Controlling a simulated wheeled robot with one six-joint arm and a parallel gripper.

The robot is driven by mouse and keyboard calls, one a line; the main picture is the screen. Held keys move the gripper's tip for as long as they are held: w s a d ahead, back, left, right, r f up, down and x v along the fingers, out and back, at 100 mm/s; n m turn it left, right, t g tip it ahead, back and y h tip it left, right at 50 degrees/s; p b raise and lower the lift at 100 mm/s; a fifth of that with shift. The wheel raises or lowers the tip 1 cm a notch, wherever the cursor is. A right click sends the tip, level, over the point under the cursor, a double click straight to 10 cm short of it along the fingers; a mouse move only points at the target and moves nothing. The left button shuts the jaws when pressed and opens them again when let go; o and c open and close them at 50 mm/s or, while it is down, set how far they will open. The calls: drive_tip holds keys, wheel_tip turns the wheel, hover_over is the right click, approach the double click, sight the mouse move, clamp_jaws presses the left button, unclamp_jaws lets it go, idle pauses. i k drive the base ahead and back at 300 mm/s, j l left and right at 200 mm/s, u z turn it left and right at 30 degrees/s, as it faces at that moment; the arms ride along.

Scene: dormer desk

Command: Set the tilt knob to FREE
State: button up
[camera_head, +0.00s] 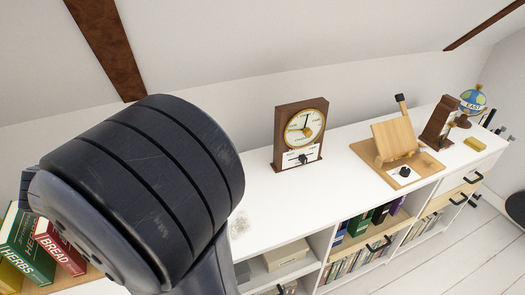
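A wooden stand (398,142) with a tilted panel stands on the white desk top, right of centre. The plate's lettering and the knob's pointing direction are too small to read. A brown wooden clock (300,133) also has a dark knob (303,158) on a white plate below its dial. My gripper is not in view. My dark arm link fills the left foreground, apart from the stand in the picture.
A globe (473,100) labelled EAST and a brown wooden stand (440,122) are at the far right, with a yellow block (475,144) nearby. Books (60,246) are at lower left. Shelves and drawers with black handles lie below the desk top (343,179). The ceiling slopes behind.

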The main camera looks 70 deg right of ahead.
sight(405, 172)
drive_tip(key=z, duration=3.7)
